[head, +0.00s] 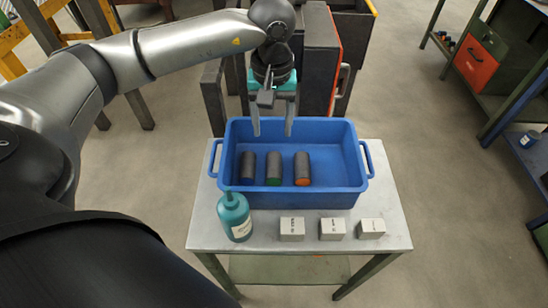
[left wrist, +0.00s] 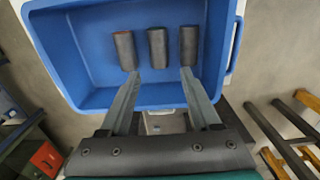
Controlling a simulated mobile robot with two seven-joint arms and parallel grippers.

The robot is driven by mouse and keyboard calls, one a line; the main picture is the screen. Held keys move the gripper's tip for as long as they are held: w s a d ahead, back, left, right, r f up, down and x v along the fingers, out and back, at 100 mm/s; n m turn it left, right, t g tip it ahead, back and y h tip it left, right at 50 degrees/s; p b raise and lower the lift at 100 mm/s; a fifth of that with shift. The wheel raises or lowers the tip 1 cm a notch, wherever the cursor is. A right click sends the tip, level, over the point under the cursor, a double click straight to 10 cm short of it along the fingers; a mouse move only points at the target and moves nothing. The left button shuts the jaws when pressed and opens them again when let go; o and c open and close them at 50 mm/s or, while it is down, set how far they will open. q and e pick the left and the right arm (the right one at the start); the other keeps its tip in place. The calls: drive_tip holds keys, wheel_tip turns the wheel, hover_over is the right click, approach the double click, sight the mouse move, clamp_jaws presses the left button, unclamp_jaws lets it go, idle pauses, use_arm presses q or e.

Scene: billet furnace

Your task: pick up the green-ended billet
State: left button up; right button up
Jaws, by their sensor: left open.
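The green-ended billet (head: 274,168) is a dark cylinder lying in the blue bin (head: 293,199), its green end facing me. It lies between the blue-ended billet (head: 247,168) on the left and the orange-ended billet (head: 302,168) on the right. My left gripper (head: 272,128) is open and empty, fingers pointing down, above the back part of the bin and apart from the billets. My right gripper is not in view.
The bin stands on a metal table (head: 210,225). A teal bottle (head: 234,217) and three small labelled blocks, the middle one here (head: 332,229), stand in front of it. The furnace-like cabinet (head: 321,60) stands behind. A shelf with a red box (head: 480,65) is at right.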

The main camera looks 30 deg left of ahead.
use_arm(q)
hover_over(274, 164)
drive_tip(key=f, duration=0.4)
drive_tip(key=shift+s, duration=0.25)
wheel_tip(274, 164, down, 4)
drive_tip(key=shift+b, duration=0.5)
drive_tip(key=shift+w+f, duration=0.1)
drive_tip(key=shift+f, duration=0.4)
wheel_tip(274, 164, down, 4)
drive_tip(key=shift+w+r+b, duration=0.15)
drive_tip(key=shift+b, duration=0.25)
drive_tip(key=shift+f, duration=0.55)
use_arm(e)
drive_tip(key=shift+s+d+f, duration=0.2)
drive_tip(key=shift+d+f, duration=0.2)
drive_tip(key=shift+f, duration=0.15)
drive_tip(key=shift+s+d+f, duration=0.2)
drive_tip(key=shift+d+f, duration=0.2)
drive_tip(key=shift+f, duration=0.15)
use_arm(q)
drive_tip(key=shift+c, duration=0.4)
drive_tip(key=c, duration=0.9)
clamp_jaws()
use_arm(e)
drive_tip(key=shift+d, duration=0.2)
